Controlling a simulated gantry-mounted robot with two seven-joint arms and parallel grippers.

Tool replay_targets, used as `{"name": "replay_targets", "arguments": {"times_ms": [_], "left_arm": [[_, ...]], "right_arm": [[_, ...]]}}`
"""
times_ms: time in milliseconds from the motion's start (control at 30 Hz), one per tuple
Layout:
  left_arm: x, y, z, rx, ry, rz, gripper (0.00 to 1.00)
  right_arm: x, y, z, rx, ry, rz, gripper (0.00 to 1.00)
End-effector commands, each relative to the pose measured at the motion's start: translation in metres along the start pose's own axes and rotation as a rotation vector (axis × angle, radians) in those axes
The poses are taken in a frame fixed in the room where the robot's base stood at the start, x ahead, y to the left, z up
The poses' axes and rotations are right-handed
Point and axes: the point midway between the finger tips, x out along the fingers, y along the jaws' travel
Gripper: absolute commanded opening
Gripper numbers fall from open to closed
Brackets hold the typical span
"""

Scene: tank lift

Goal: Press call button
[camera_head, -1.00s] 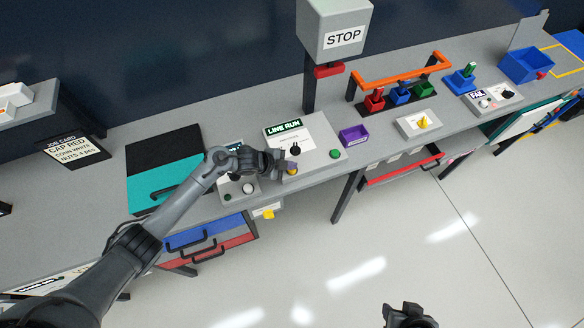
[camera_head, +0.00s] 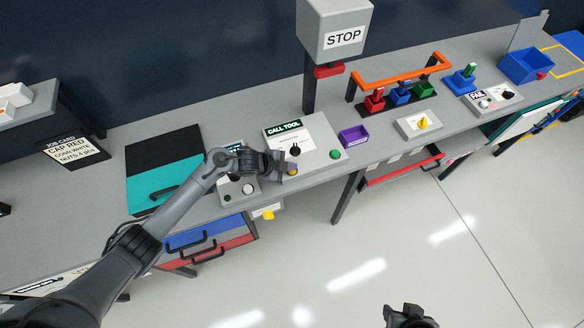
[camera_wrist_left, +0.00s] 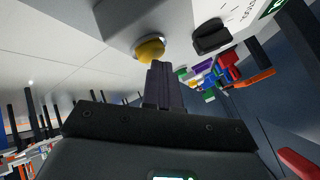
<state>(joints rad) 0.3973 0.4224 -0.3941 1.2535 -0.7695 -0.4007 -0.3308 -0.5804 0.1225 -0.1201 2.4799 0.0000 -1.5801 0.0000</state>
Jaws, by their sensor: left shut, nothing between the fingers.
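The grey control panel (camera_head: 311,145) on the bench has a display reading CALL TOOL (camera_head: 284,128). It carries a black knob (camera_head: 294,150), a green button (camera_head: 335,154) and a yellow button (camera_head: 292,170) at its front left. My left gripper (camera_head: 286,163) is at that front left corner, partly covering the panel edge. In the left wrist view, the shut, empty fingers (camera_wrist_left: 160,68) point at the yellow button (camera_wrist_left: 150,50), with their tips at its edge. Whether they touch it I cannot tell. My right gripper (camera_head: 408,318) shows only partly at the bottom edge.
A smaller grey panel with a white button (camera_head: 249,188) lies left of the left gripper. A purple bin (camera_head: 354,135) stands right of the panel. A STOP box (camera_head: 343,38) on a post rises behind. Floor in front is clear.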

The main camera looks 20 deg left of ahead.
Motion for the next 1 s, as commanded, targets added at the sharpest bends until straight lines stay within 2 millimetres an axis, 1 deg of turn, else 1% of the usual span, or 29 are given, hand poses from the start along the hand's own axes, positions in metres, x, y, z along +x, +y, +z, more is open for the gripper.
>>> {"name": "replay_targets", "arguments": {"times_ms": [100, 300, 767, 1000], "left_arm": [[-0.005, -0.003, -0.003, 0.000, -0.001, 0.001, 0.00], [-0.011, -0.007, -0.008, 0.001, -0.001, 0.001, 0.00], [-0.013, -0.009, -0.009, 0.000, 0.000, 0.000, 0.00], [-0.025, -0.018, -0.018, 0.000, 0.000, 0.000, 0.00]], "right_arm": [[-0.007, -0.001, -0.002, 0.003, 0.000, -0.002, 0.43], [-0.015, -0.001, -0.005, 0.006, 0.001, -0.005, 0.43], [-0.016, -0.001, -0.006, 0.005, 0.001, -0.004, 0.43], [-0.032, 0.002, -0.010, -0.002, 0.000, 0.002, 0.43]]}}
